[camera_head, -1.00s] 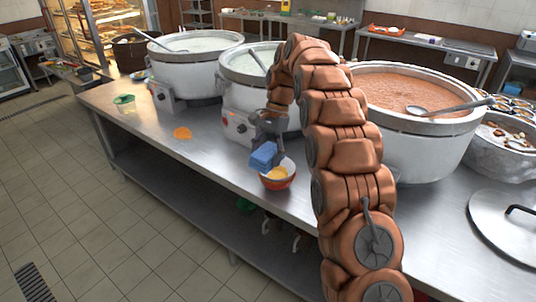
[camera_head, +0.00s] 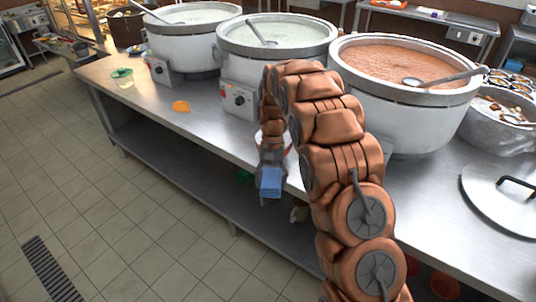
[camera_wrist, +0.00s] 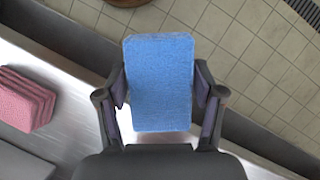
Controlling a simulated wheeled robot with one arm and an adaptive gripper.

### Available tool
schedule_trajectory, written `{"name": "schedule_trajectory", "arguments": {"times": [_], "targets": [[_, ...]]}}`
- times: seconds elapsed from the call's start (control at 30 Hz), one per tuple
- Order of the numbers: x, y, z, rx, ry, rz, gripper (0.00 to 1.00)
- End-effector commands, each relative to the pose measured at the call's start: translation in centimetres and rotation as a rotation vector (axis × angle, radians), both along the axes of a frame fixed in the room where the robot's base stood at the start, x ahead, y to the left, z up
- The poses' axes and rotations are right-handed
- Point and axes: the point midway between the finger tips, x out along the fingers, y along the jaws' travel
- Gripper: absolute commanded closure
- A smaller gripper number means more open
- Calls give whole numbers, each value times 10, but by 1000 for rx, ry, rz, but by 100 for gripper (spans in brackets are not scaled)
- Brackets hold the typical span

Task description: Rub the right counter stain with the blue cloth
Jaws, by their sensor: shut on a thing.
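The blue cloth (camera_head: 270,182) is a folded block gripped by my gripper (camera_head: 271,166). It hangs in front of the counter's front edge in the head view. In the wrist view the blue cloth (camera_wrist: 160,85) sits between both fingers of my gripper (camera_wrist: 160,72), with tiled floor behind it. An orange stain (camera_head: 181,106) lies on the steel counter (camera_head: 150,98), left of my gripper and apart from the cloth. I see no other stain clearly; my arm hides part of the counter.
Large pots with pale congee (camera_head: 276,38) and reddish congee (camera_head: 403,75) stand along the counter. A lid (camera_head: 500,198) lies at right. Pink cloths (camera_wrist: 26,98) show in the wrist view. Floor in front is free.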

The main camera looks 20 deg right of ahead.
Motion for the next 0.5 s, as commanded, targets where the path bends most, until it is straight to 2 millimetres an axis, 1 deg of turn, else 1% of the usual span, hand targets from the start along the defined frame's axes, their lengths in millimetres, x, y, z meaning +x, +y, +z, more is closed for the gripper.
{"name": "schedule_trajectory", "arguments": {"times": [0.03, 0.1, 0.4, 0.43, 0.5], "targets": [[-6, 1, -15, -1, 5, 44, 65], [-13, 1, -33, 0, 7, 111, 65], [-36, 1, -99, 1, 5, 341, 65], [-38, 1, -105, 1, 3, 361, 65], [-34, -1, -101, -1, -3, 353, 65]]}}
